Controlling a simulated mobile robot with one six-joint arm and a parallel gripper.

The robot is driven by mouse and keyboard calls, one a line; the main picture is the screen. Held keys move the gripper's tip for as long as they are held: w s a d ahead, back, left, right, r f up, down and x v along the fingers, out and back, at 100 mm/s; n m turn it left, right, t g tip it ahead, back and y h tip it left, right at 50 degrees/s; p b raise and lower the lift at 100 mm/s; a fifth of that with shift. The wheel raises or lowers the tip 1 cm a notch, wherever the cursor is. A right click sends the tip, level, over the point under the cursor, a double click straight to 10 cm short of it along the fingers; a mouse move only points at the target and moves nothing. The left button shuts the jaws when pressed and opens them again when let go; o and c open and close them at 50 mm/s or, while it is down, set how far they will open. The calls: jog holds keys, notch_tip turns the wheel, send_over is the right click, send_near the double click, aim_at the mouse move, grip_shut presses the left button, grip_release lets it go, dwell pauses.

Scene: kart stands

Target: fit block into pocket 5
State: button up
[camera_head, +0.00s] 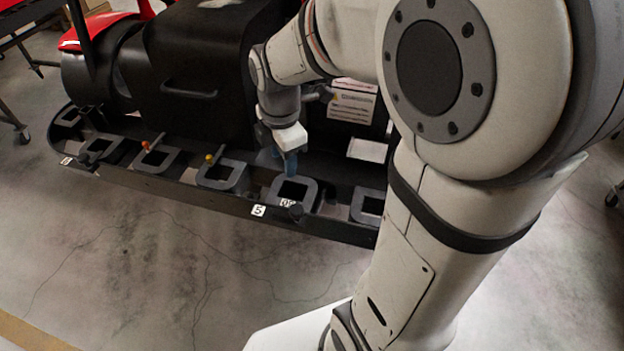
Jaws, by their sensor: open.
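My gripper (288,165) points down just above the far side of a square dark pocket frame (310,198) near the label 5 (258,210). Its blue fingers are small here and partly overlap the frame's back edge; it is open. A small white tag reading about 05 (287,202) shows at the front of this pocket, but I cannot tell if it is on a block or on the frame. The pocket's inside is dark. No separate block can be made out, and I cannot tell whether the fingers touch anything.
More dark pockets line the kart's side rail (170,187). A red knob (146,145) and a yellow knob (209,158) stand at two of them. The black kart body (190,80) rises behind. My arm hides much of the right side. The concrete floor (150,260) in front is clear.

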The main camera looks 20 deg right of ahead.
jog(key=s+d+r+m+t, duration=0.1)
jog(key=s+d+r+m, duration=0.2)
jog(key=s+m, duration=0.8)
jog(key=m, duration=0.9)
jog(key=shift+s+t, duration=0.3)
jog(key=shift+t, duration=0.1)
jog(key=shift+w+a, duration=0.1)
jog(key=shift+c, duration=0.5)
